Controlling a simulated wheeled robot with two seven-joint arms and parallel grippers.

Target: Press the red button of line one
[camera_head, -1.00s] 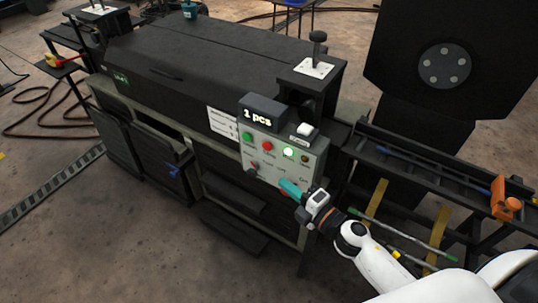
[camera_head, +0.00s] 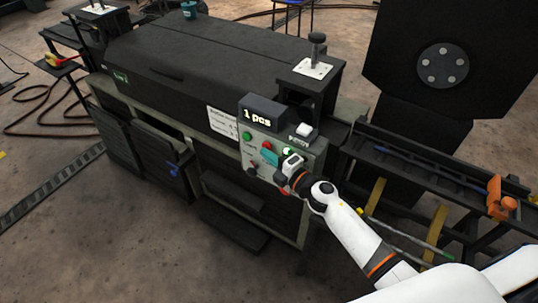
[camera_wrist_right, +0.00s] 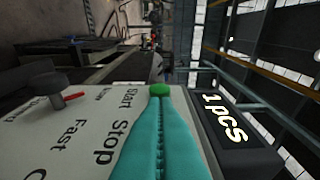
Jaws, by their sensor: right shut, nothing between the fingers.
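The control panel (camera_head: 288,176) on the dark machine faces me. Its red button (camera_head: 266,146) shows in the head view, to the right of a green button (camera_head: 247,136). My right gripper (camera_head: 267,156) has its teal fingers shut and empty, in front of the panel just below the red button. I cannot tell whether they touch the panel. In the right wrist view the shut fingers (camera_wrist_right: 158,110) point toward the green button (camera_wrist_right: 159,90), beside the words "Start" and "Stop". The red button does not show there. My left gripper is out of view.
A display (camera_head: 263,114) reading "1 pcs" sits on the panel's top. A knob with a red lever (camera_wrist_right: 55,98) stands out from the panel. A rail with an orange clamp (camera_head: 501,198) lies to the right.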

